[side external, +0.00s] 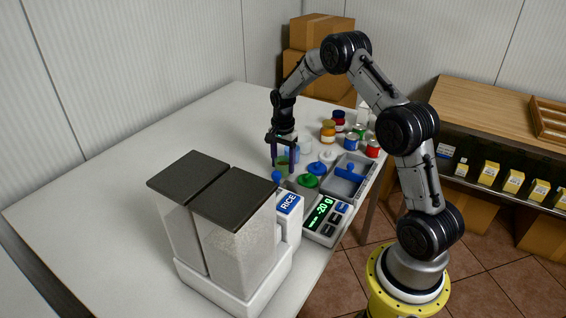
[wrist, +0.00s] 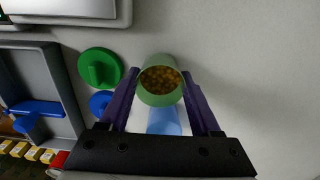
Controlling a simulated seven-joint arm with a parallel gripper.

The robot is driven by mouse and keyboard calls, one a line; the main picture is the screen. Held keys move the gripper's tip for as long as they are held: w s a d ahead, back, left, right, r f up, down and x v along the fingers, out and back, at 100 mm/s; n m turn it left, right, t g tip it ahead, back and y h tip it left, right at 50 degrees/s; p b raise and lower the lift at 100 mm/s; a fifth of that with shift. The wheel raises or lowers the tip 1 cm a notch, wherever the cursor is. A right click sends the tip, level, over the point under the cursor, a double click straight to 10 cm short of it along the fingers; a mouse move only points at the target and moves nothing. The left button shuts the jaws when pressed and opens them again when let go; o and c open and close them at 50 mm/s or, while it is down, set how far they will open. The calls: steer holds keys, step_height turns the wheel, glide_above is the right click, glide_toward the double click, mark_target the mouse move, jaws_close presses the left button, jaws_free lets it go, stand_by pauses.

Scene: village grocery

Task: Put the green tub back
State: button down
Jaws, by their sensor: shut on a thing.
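The green tub (wrist: 160,92) is open at the top and holds orange-brown grains. My gripper (wrist: 160,76) is shut on it, one purple finger on each side. In the side external view the tub (side external: 283,166) sits between the fingers over the white table, left of the green lid (side external: 309,181). I cannot tell whether its base touches the table. The green lid lies flat, apart from the tub, and also shows in the wrist view (wrist: 98,69). A blue tub (wrist: 164,121) stands close beside the green one, partly hidden by my gripper.
A scale (side external: 324,216) reads -20 g beside the rice dispenser (side external: 232,232). A grey tray (side external: 358,188) holds a blue scoop (side external: 350,172). A blue lid (side external: 327,156) lies near the green lid. Several jars and cans stand behind. The table's left side is clear.

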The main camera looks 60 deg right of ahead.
steer(key=shift+f, duration=0.2)
jaws_free()
steer(key=shift+r, duration=0.15)
step_height(320, 180, up, 8)
stand_by(1.0)
